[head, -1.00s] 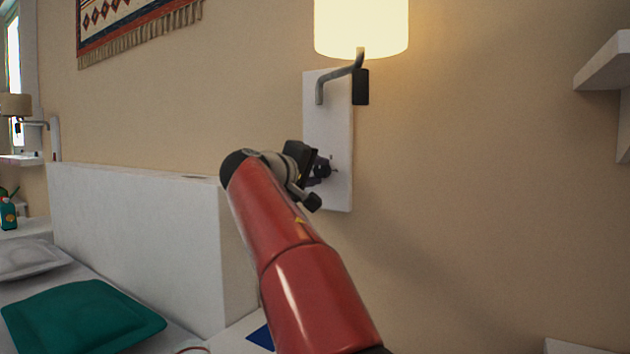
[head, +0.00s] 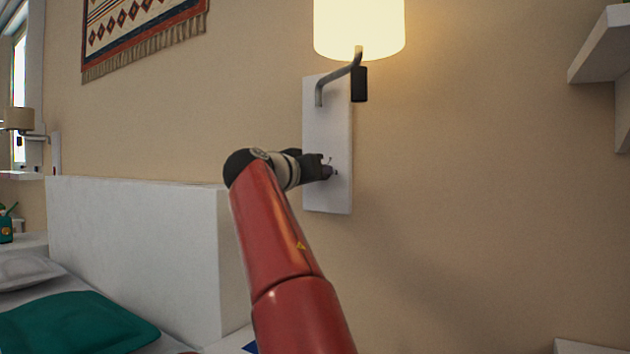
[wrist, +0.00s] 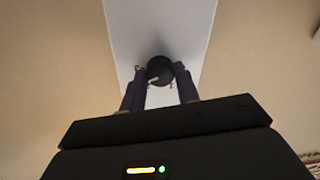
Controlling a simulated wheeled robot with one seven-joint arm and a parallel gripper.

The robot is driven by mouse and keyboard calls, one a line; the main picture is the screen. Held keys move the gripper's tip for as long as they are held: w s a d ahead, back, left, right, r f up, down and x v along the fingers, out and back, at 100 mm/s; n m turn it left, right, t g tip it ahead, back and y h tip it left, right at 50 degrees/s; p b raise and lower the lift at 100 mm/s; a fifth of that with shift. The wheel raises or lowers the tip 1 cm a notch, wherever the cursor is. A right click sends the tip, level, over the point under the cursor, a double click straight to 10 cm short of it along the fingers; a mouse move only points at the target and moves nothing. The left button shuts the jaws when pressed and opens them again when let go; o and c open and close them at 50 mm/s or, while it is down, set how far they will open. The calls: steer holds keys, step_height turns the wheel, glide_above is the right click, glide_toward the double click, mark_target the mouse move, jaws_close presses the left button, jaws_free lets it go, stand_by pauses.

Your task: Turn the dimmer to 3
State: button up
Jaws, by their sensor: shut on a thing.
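The dimmer is a small round dark knob (wrist: 160,70) on the white wall plate (head: 326,125) of the lit lamp. A light pointer line shows on the knob in the wrist view, directed to the left. My gripper (wrist: 160,82) is shut on the knob, one finger on each side of it. In the head view my gripper (head: 328,171) reaches the lower part of the plate and hides the knob. Small marks beside the knob are too small to read.
The glowing lamp shade (head: 359,28) and its bent metal arm (head: 337,82) are above my gripper. A white headboard (head: 135,255) stands to the left, with a teal pillow (head: 80,322) below it. A white shelf (head: 603,55) is at the right. The wall between plate and shelf is bare.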

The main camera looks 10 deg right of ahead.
steer(key=m, duration=0.2)
steer(key=m+b, duration=0.1)
steer(key=m, duration=0.1)
steer(key=shift+f+m, duration=0.2)
steer(key=shift+m, duration=0.2)
stand_by(0.4)
steer(key=o, duration=1)
steer(key=shift+c, duration=0.2)
steer(key=shift+r, duration=0.1)
steer(key=shift+a, duration=0.1)
steer(key=v, duration=0.7)
steer(key=shift+s+b, duration=0.3)
steer(key=shift+b, duration=0.05)
steer(key=shift+s+a, duration=0.1)
steer(key=shift+a, duration=0.05)
